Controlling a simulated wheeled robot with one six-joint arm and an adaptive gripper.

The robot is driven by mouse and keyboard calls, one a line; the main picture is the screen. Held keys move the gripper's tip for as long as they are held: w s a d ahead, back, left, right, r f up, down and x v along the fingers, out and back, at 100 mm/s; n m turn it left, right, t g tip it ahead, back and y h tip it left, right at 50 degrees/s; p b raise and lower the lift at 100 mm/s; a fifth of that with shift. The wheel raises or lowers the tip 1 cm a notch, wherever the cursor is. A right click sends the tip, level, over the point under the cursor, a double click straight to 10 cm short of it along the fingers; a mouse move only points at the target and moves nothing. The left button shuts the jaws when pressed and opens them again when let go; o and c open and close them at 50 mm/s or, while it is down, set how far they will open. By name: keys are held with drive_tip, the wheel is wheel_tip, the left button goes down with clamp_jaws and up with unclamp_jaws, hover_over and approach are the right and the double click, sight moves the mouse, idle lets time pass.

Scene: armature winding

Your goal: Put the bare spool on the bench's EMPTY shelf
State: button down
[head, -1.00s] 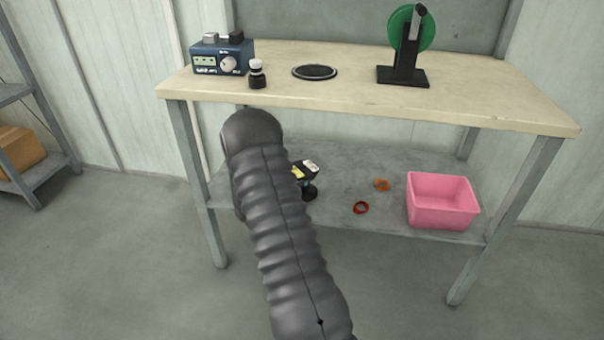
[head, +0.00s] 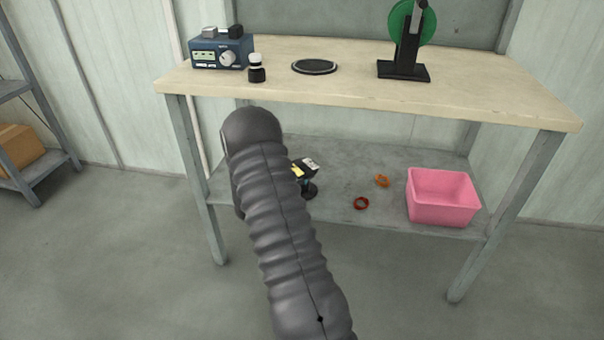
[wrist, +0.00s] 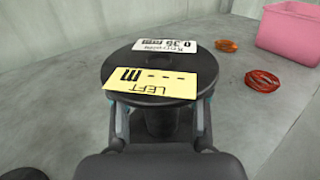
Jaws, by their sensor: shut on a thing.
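A black spool (wrist: 163,68) stands upright between my fingers in the wrist view. A yellow label reading LEFT and a white label reading 0.36 mm lie on its top flange. No wire shows on the dark part of its core that is visible. My gripper (wrist: 160,118) is shut on the spool below the top flange, one finger on each side. The head view shows the spool (head: 311,189) at the bench's lower shelf (head: 345,160), partly behind my arm. Whether its base touches the shelf is unclear. No shelf marked EMPTY is readable.
Red wire coil (head: 361,203), orange wire coil (head: 382,181) and pink bin (head: 442,197) sit on the lower shelf, right of the spool. The benchtop (head: 480,97) above carries a blue meter, a small jar, a round pad and a green reel stand. Shelf around the coils is clear.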

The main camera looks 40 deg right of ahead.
drive_tip(key=c, duration=0.5)
unclamp_jaws()
